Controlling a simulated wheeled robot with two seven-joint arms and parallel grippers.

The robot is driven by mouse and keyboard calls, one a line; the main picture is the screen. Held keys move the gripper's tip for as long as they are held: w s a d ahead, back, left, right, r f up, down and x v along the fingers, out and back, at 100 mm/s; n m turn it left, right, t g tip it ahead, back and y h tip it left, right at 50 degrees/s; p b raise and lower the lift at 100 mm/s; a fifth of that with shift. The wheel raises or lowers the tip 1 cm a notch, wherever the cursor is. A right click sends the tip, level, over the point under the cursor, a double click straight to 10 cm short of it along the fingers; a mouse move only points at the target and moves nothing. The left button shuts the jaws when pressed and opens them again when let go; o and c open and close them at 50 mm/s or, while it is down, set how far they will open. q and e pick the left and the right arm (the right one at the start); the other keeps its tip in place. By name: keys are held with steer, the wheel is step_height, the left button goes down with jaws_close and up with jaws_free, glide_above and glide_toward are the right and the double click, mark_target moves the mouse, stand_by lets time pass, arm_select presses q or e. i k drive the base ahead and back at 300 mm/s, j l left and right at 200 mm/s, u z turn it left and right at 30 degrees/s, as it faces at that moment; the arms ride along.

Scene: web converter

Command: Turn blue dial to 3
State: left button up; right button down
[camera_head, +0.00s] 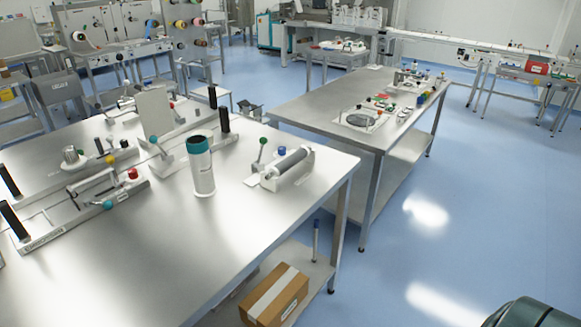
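A small blue knob (282,151), which looks like the blue dial, sits on a white roller device (290,170) near the right end of the near steel table. A grey roller and an upright lever with a green ball handle (262,141) are beside the knob. The knob's markings are too small to read, so its setting cannot be told. Neither of my grippers is in view.
A white canister with a teal lid (202,172) stands left of the roller device on the near table (140,270). Several fixtures with black handles fill the table's left. A second table (300,107) stands behind to the right. Blue floor (480,210) is open at right.

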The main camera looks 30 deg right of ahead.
mark_target(281, 150)
steer(key=l+z, duration=0.15)
steer(key=l, duration=0.3)
steer(key=i+l+z, duration=0.2)
steer(key=l, duration=0.2)
steer(key=i+l+z, duration=0.15)
steer(key=l, duration=0.3)
steer(key=l+z, duration=0.2)
steer(key=l, duration=0.25)
steer(key=i+l+z, duration=0.3)
steer(key=i+l, duration=0.15)
steer(key=l, duration=0.25)
